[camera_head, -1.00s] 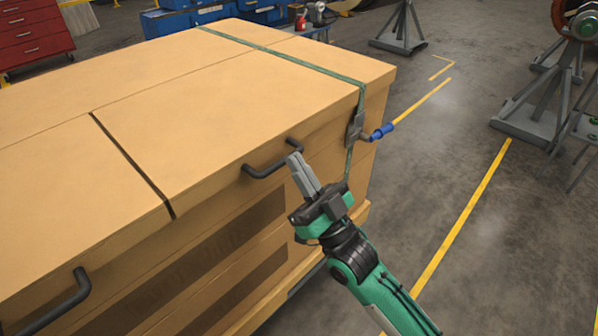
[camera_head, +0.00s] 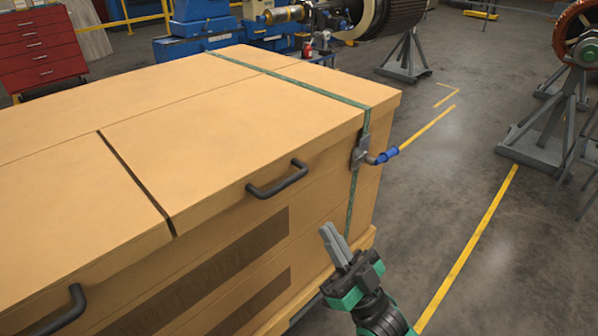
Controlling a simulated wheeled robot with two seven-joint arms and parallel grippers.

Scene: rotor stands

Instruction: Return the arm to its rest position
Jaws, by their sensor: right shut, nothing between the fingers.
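My right gripper (camera_head: 327,232) is at the lower middle of the head view, with its grey fingers together and nothing between them. It points up and left, in front of the near side of a large tan crate (camera_head: 225,140). It is below and to the right of the crate's black handle (camera_head: 278,180) and apart from it. My green and black right arm comes in from the bottom edge. My left gripper is not in view.
A green strap (camera_head: 300,85) with a blue-handled ratchet (camera_head: 385,156) runs over the crate's right end. A second black handle (camera_head: 58,311) is at lower left. Rotor stands (camera_head: 545,130) stand at right.

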